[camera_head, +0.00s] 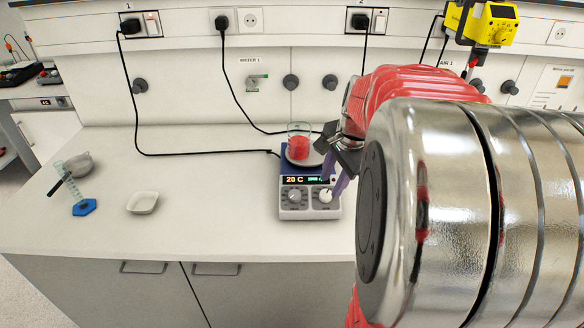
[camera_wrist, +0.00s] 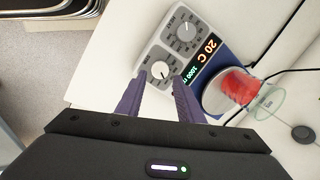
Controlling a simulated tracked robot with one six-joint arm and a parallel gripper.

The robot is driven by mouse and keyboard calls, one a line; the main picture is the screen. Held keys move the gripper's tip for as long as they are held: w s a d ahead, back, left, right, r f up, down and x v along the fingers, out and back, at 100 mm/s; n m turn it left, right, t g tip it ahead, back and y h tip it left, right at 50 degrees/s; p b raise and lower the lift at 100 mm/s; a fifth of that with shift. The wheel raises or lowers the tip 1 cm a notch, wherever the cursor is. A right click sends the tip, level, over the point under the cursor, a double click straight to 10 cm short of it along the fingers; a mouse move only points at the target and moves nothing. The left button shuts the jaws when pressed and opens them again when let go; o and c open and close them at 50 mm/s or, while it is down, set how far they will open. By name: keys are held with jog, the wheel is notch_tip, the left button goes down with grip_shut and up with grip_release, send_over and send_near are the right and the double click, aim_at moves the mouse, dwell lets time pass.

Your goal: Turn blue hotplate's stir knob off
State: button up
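The blue hotplate (camera_head: 285,166) stands on the bench with its grey control panel (camera_head: 311,211) facing front. Its display (camera_head: 303,180) reads 20 C in orange, with a green reading beside it that looks like 1000 in the wrist view. The stir knob (camera_head: 325,196) is the right one in the head view; it also shows in the wrist view (camera_wrist: 161,69). The heat knob (camera_wrist: 184,32) is the other. My gripper (camera_wrist: 160,77) is open, its purple fingertips on either side of the stir knob. I cannot tell whether they touch it.
A glass beaker of red liquid (camera_head: 298,147) stands on the hotplate's top. A white dish (camera_head: 142,203) and a blue-based cylinder (camera_head: 83,207) are on the left of the bench. Black cables (camera_head: 190,154) run from the wall sockets. The bench between dish and hotplate is clear.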

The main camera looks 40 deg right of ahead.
aim_at(327, 194)
jog(key=shift+x, duration=2.4)
jog(key=shift+c, duration=0.6)
jog(key=c, duration=0.7)
jog(key=shift+o, duration=0.2)
